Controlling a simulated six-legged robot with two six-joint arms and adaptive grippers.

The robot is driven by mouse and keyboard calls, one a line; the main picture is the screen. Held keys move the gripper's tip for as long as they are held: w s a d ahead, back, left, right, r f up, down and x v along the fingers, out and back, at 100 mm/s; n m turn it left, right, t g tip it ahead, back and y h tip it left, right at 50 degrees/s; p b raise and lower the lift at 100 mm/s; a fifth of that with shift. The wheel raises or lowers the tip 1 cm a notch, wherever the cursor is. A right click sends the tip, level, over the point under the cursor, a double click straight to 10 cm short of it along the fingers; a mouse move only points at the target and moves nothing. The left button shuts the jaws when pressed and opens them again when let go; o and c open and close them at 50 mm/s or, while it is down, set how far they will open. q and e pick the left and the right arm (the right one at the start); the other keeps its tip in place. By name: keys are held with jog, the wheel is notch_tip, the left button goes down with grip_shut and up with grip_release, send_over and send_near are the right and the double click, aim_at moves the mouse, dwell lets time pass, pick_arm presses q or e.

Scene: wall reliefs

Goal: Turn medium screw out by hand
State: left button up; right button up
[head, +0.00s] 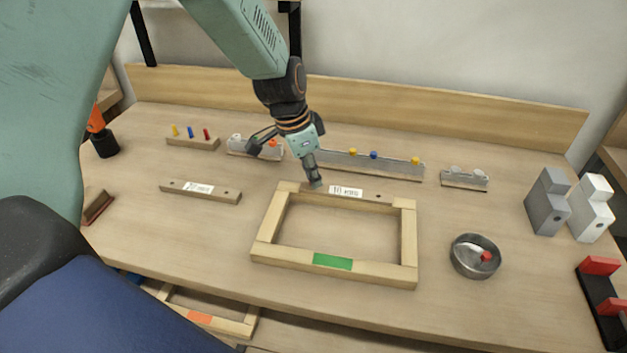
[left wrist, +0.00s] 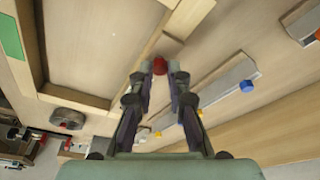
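My left gripper (head: 313,180) points down at the far bar of a light wooden frame (head: 408,240) lying on the bench. A labelled strip (head: 360,192) lies along that bar. In the left wrist view a red screw head (left wrist: 160,66) sits between the gripper's two fingertips (left wrist: 160,70). The fingers are close together and the red head fills the gap, so the gripper looks shut on it. In the head view the fingers hide this screw. How far it sits in the wood cannot be seen. My right gripper is not in view.
Behind lie a rail with yellow and blue knobs (head: 385,166), a metal bracket (head: 464,180) and a peg block (head: 193,142). Grey and white blocks (head: 547,203) stand at right. A labelled bar (head: 222,194) lies left.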

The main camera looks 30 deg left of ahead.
pick_arm(q)
grip_shut()
jog(key=n+p, duration=0.2)
jog(key=p, duration=0.1)
jog(key=n+p, duration=0.2)
jog(key=p, duration=0.1)
jog(key=shift+s+r+t+y+p, duration=0.1)
jog(key=shift+r+t+y+p, duration=0.1)
jog(key=shift+t+y+p, duration=0.15)
jog(key=shift+f+n+p, duration=0.1)
jog(key=shift+n+p, duration=0.5)
jog(key=shift+f, duration=0.1)
jog(key=shift+o, duration=1.7)
grip_release()
